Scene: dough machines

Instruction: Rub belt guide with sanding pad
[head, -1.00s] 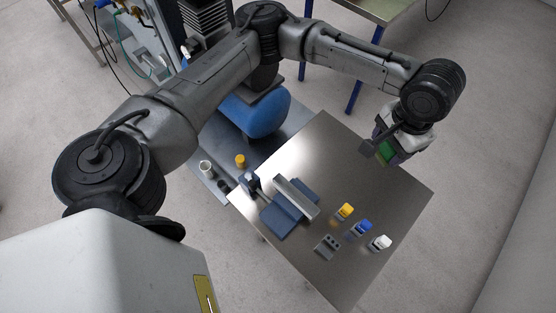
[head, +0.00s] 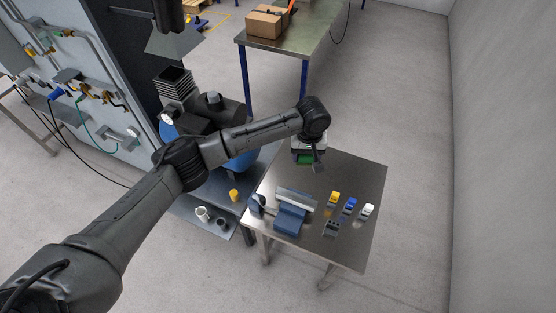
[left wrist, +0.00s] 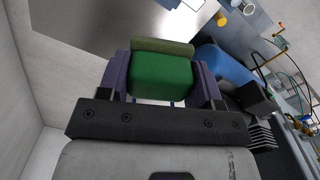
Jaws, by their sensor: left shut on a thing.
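My left gripper (head: 305,158) is shut on the sanding pad (head: 305,160), a green block. In the left wrist view the green sanding pad (left wrist: 160,76), with an olive strip along its far edge, sits between two purple-grey fingers. The gripper is above the far edge of the steel table, beyond the belt guide and apart from it. The belt guide (head: 297,196) appears to be the pale metal bar lying across a blue block (head: 290,219) at the table's left. My right gripper is not in view.
Yellow (head: 334,198), blue (head: 350,204) and white (head: 367,210) small containers stand right of the guide, with a grey holed block (head: 331,229) in front. A yellow cup (head: 234,195) and white cup (head: 202,214) are left of the table (head: 365,180). Its far right is clear.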

